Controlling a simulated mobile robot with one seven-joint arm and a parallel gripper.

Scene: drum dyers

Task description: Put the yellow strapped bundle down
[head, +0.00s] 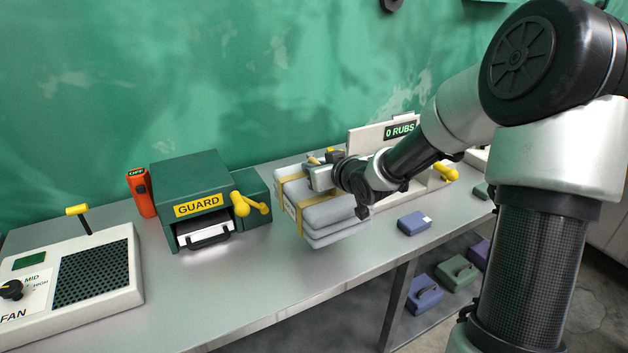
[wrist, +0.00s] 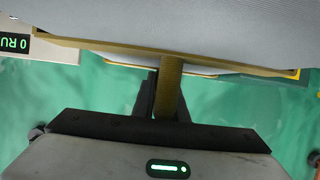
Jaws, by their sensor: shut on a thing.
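The yellow strapped bundle (head: 332,216) is a stack of grey folded cloth with yellow straps, near the middle of the bench in the head view. My gripper (head: 312,172) is at the top of the bundle, shut on its yellow strap. In the wrist view the bundle's grey cloth (wrist: 200,22) fills the top edge, and the yellow strap (wrist: 170,85) runs down between the dark fingers. The bundle looks roughly level. Whether its underside touches the bench or hangs slightly above it, I cannot tell. My wrist hides part of its right side.
A green GUARD box (head: 190,188) with a yellow handle stands left of the bundle on the metal bench (head: 260,290). A blue block (head: 414,223) lies to the right. A white panel reading 0 RUBS (head: 366,140) stands behind.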

